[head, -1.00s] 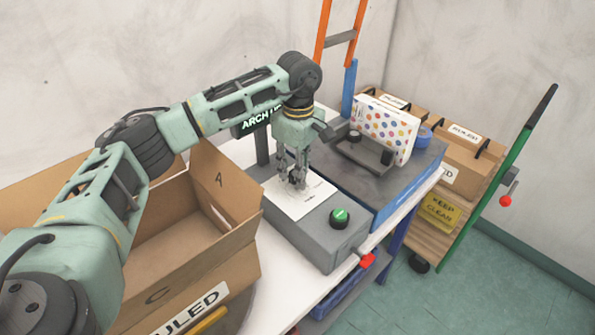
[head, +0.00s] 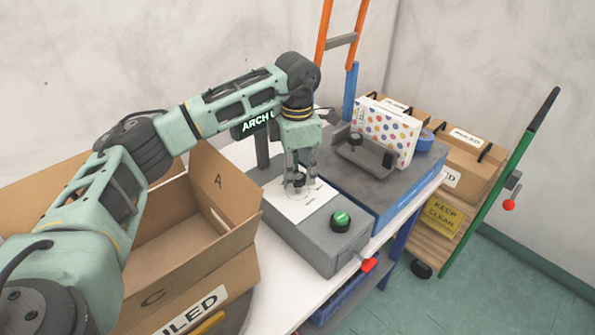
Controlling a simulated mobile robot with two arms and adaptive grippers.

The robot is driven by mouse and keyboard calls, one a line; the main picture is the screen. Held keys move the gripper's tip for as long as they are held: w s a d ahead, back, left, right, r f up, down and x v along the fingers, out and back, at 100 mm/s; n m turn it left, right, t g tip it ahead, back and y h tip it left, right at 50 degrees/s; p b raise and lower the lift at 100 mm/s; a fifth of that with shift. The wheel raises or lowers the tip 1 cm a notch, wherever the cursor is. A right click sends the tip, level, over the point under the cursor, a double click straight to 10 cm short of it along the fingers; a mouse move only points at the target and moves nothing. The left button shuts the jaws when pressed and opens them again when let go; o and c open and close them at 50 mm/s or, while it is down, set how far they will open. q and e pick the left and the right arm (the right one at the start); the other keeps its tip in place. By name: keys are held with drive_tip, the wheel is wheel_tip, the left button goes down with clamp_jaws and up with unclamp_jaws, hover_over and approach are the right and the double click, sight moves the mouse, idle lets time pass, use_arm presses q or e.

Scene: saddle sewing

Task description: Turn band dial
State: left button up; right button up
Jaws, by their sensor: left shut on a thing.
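The band dial (head: 299,180) is a small dark knob on the white plate (head: 313,202) on top of a grey box (head: 318,243). My left gripper (head: 299,184) points straight down over the plate, its fingers shut around the dial. The fingers hide part of the knob and its markings, which are too small to read. A green-topped button (head: 341,220) sits on the same box, nearer the front corner. My right gripper is not in view.
An open cardboard box (head: 190,235) stands left of the grey box. A dark sign (head: 256,122) stands behind it. A dotted white box (head: 387,130) rests on the grey surface at right. A cart with cardboard boxes (head: 471,163) stands farther right.

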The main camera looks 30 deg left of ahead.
use_arm(q)
drive_tip(key=n, duration=0.6)
drive_tip(key=shift+w+a+r+n, duration=0.15)
drive_tip(key=shift+a+r+n, duration=0.1)
drive_tip(key=shift+r+n, duration=0.05)
drive_tip(key=n, duration=0.5)
drive_tip(key=shift+s+a, duration=0.1)
drive_tip(key=shift+s, duration=0.1)
drive_tip(key=shift+n, duration=0.4)
drive_tip(key=o, duration=1)
drive_tip(key=shift+s, duration=0.1)
drive_tip(key=shift+s+f, duration=0.1)
drive_tip(key=shift+f, duration=0.05)
drive_tip(key=shift+f, duration=0.1)
wheel_tip(320, 180, up, 12)
drive_tip(key=shift+r, duration=0.1)
